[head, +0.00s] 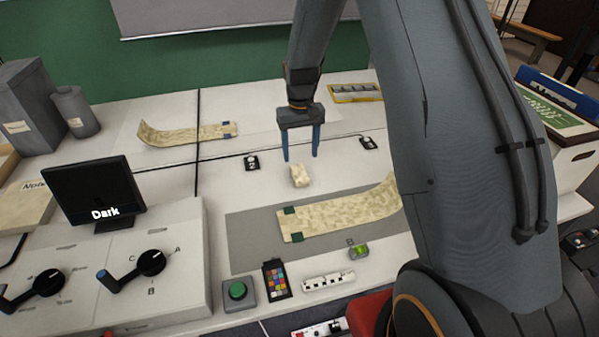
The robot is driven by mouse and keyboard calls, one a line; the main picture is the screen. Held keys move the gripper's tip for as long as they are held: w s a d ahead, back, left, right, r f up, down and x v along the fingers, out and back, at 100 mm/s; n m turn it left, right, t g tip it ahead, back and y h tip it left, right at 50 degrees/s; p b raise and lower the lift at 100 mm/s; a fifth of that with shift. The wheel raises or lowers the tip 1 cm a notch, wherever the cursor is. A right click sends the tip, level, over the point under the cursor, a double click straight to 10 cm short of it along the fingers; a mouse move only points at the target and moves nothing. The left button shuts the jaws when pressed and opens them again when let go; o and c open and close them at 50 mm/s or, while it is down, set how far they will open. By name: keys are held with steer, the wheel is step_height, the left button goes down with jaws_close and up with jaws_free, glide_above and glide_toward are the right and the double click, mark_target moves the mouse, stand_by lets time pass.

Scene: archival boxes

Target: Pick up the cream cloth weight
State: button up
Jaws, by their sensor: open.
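The cream cloth weight (300,176) is a small pale block-like bundle on the white table, just behind the grey mat. My gripper (301,157) is open, with two blue fingers pointing down. In the picture its fingertips are just above and behind the weight, and nothing is between them. I cannot tell from this one view how high the fingertips are or whether they touch the weight.
A mottled cream strip (335,217) lies on the grey mat (250,250), partly behind my arm. Another curled strip (185,134) lies at the back left. A control panel with a screen (95,193) stands left.

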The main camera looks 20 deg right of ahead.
mark_target(300, 172)
steer(key=shift+w+f, duration=0.15)
steer(key=shift+f, duration=0.45)
steer(key=shift+a+f+p, duration=0.1)
steer(key=shift+f+p, duration=1.4)
steer(key=shift+f, duration=1.9)
steer(key=c, duration=1.5)
steer(key=shift+o, duration=0.2)
steer(key=shift+r, duration=0.1)
